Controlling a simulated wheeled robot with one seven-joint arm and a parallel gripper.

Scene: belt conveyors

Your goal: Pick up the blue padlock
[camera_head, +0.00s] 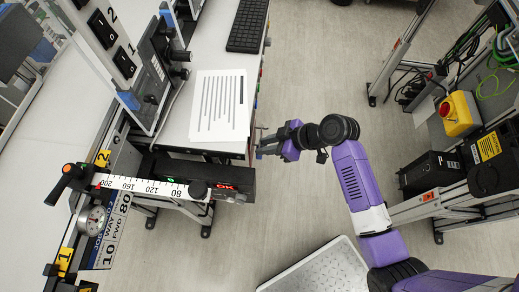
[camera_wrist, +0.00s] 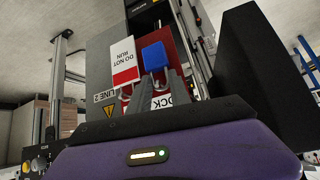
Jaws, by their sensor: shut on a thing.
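The blue padlock (camera_wrist: 155,56) shows in the wrist view, upright in front of a grey and red panel. My gripper (camera_wrist: 160,80) is shut on the padlock, with its two dark fingers reaching up to its lower part. In the head view my gripper (camera_head: 262,142) is beside the right edge of the white table. The padlock is too small or hidden to make out there. I cannot tell whether the padlock still touches the panel.
A red and white "DO NOT RUN" tag (camera_wrist: 124,62) hangs just left of the padlock. A black box-like part (camera_wrist: 253,65) stands close on the right. In the head view, the white table (camera_head: 180,132) carries a paper sheet (camera_head: 219,105) and keyboard (camera_head: 248,25). Open floor lies right of it.

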